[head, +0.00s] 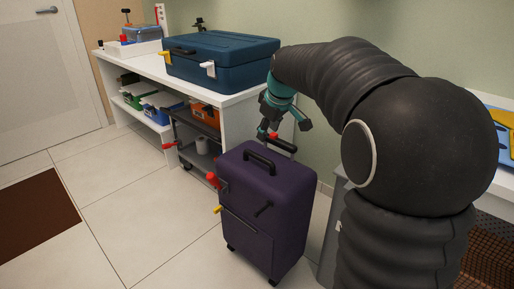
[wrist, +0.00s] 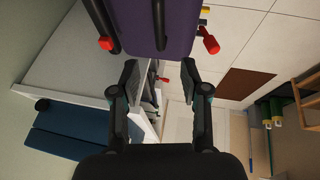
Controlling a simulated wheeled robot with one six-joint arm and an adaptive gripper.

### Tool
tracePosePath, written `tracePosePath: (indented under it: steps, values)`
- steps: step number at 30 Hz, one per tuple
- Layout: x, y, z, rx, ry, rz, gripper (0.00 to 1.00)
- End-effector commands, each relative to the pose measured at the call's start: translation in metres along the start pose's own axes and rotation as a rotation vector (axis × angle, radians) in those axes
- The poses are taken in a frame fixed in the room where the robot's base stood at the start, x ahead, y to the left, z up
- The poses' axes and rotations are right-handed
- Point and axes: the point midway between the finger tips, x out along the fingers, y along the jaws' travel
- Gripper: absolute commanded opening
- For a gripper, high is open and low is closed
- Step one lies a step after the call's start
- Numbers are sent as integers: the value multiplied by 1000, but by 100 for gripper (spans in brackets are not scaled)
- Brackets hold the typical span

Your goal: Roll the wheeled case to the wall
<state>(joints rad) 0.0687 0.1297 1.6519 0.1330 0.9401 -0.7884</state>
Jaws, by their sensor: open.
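The purple wheeled case (head: 262,215) stands upright on the tiled floor in front of the shelf unit. It has a black top handle (head: 259,161), small dark wheels, and red and yellow knobs on its left side. A black bar (head: 281,143) with red by its end sits above the case's back edge. My gripper (head: 285,126) is open and empty, above and behind the case near this bar. In the wrist view the case (wrist: 178,28) is at the top, beyond my open fingers (wrist: 159,68). A black handle (wrist: 158,25) lines up with the gap, apart from both fingers.
A white shelf unit (head: 236,98) along the wall carries a blue toolbox (head: 222,60), with several bins below. A dark wheeled cart (head: 198,140) stands under its near end. Floor is clear left of the case, toward a brown mat (head: 36,215) and a door (head: 45,70).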

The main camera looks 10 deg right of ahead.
Motion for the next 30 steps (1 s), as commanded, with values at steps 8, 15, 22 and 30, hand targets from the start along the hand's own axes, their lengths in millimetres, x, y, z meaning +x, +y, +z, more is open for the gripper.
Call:
tracePosePath:
  steps: [8, 15, 22, 30]
  values:
    - [32, 1, 0, -5, -2, -3, 45]
    - [78, 0, -1, -4, -2, -3, 45]
    - [115, 1, -1, -4, -2, -2, 45]
    - [136, 1, -1, -3, 0, 0, 45]
